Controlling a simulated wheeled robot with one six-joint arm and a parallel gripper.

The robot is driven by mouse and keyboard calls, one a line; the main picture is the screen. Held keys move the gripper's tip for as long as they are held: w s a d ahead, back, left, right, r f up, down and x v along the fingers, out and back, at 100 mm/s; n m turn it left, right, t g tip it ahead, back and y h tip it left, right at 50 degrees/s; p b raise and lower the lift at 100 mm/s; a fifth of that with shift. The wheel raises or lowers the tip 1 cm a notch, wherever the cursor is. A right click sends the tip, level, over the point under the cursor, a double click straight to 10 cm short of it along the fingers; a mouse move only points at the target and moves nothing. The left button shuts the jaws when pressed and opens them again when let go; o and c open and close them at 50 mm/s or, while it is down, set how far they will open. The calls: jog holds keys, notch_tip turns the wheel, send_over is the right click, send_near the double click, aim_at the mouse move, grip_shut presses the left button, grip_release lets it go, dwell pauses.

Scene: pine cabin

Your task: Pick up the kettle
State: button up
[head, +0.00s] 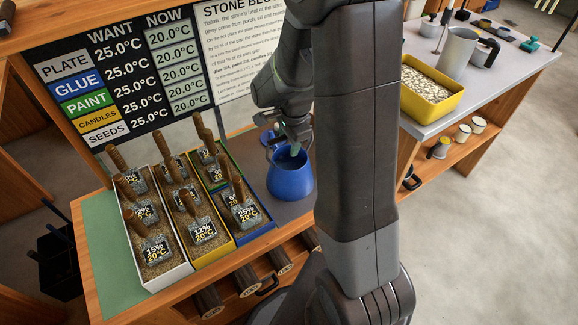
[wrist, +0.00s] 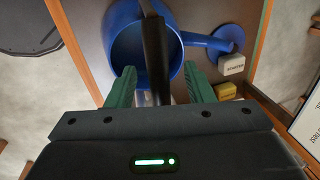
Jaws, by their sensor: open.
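My gripper (wrist: 160,88) is open, with a finger on each side of the handle and gaps showing on both sides. In the head view my gripper (head: 293,147) is just over the kettle, partly hidden by my arm.
Trays of stone blocks with wooden handles (head: 158,262) stand close left of the kettle. A yellow gravel bin (head: 432,92) is on the right table.

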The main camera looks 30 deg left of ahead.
jog(key=shift+c, duration=0.2)
grip_shut()
dwell(1.1)
